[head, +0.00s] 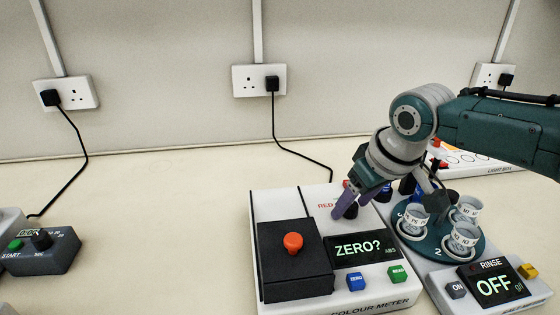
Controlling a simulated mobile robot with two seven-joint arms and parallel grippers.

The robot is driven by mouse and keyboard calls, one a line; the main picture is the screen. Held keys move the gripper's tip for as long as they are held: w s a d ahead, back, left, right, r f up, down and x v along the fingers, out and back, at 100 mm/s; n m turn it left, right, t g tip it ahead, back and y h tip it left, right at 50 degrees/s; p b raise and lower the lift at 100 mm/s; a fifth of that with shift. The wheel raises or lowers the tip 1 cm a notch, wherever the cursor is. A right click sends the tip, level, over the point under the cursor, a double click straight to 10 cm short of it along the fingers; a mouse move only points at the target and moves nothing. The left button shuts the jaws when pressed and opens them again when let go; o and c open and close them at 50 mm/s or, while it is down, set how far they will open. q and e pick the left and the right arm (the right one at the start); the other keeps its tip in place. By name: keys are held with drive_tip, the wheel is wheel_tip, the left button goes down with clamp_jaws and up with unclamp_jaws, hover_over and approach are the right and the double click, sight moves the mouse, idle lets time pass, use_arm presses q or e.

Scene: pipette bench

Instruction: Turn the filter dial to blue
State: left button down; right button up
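The white colour meter (262,210) stands right of centre on the bench. Its screen (360,247) reads "ZERO?". A dark round knob, which looks like the filter dial (352,211), is at the meter's back, partly hidden by my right gripper. A red "RED" label (325,205) is left of it, and a blue mark (384,193) is to its right. My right gripper (348,203) points down at the dial with its purple fingers at or very near it. Whether they grip it is hidden. My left gripper is out of view.
A rinse station with a cup carousel (425,243) stands close on the meter's right, its screen reading "OFF". A light box (485,162) lies behind it. A small timer (42,249) is at far left. The bench between timer and meter is clear.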

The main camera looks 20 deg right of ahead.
drive_tip(key=shift+s+r, duration=0.1)
drive_tip(key=shift+r, duration=0.2)
drive_tip(key=p+v, duration=0.2)
drive_tip(key=v, duration=0.7)
drive_tip(key=shift+p, duration=0.4)
drive_tip(key=shift+r, duration=0.1)
